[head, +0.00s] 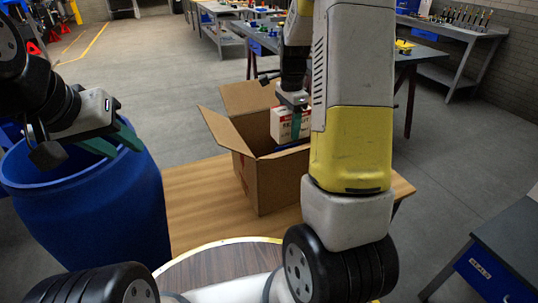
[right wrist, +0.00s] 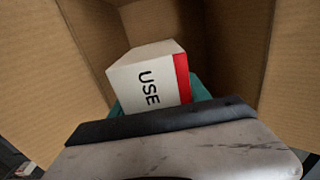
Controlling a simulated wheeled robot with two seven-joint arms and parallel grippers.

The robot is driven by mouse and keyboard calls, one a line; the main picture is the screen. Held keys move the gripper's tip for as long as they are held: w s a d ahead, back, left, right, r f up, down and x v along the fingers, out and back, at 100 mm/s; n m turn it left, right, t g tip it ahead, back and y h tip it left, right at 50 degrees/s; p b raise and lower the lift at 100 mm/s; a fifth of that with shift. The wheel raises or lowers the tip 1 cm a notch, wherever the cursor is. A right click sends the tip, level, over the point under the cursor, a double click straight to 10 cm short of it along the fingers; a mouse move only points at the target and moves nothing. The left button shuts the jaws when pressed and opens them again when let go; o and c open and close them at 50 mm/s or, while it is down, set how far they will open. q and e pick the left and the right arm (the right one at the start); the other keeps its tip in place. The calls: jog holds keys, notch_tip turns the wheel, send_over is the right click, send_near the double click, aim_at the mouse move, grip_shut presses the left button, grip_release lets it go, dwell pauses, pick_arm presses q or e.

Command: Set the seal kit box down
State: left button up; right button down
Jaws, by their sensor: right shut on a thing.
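The seal kit box (head: 283,122), white with red markings, is in my right gripper (head: 296,122), whose teal fingers are shut on it. In the head view it is at the mouth of an open cardboard box (head: 265,180). In the right wrist view the seal kit box (right wrist: 146,80) shows the word "USE" and a red strip, with cardboard walls (right wrist: 50,70) around it. Its underside and the box floor below it are hidden. My left gripper (head: 113,142) is empty, its teal fingers apart above a blue barrel.
The cardboard box stands on a wooden table (head: 190,195), with its flaps folded outward. The blue barrel (head: 95,205) stands left of the table. Workbenches (head: 425,50) with small items are farther back. A dark bench (head: 505,240) is at the right. Grey floor lies between.

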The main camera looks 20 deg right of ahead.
aim_at(284, 120)
notch_tip(284, 120, down, 10)
jog(key=shift+s, duration=0.35)
jog(key=c, duration=0.5)
grip_release()
jog(key=shift+d+f, duration=0.2)
jog(key=r, duration=1.2)
jog(key=shift+w+a, duration=0.1)
jog(key=shift+w, duration=0.2)
jog(key=shift+a+r, duration=0.1)
jog(key=shift+r, duration=0.2)
jog(key=s+a+r+n, duration=0.1)
jog(key=r, duration=0.1)
jog(key=s+a+r+n+t, duration=0.1)
jog(key=r, duration=0.1)
jog(key=s+r+n, duration=0.1)
jog(key=s, duration=0.1)
jog(key=shift+a+r+y, duration=0.4)
jog(key=shift+s+a+r+n+t+y, duration=0.25)
jog(key=shift+s+a+r+n+t, duration=0.9)
jog(key=shift+s+n, duration=1.55)
jog(key=shift+s+a+r+n+t+y, duration=0.2)
jog(key=shift+s+a+r+n+t, duration=0.4)
jog(key=shift+s+a+r+n, duration=2.05)
jog(key=shift+s+a+r+n+t+y, duration=0.3)
jog(key=shift+s+n+t, duration=0.85)
jog(key=shift+s, duration=2.8)
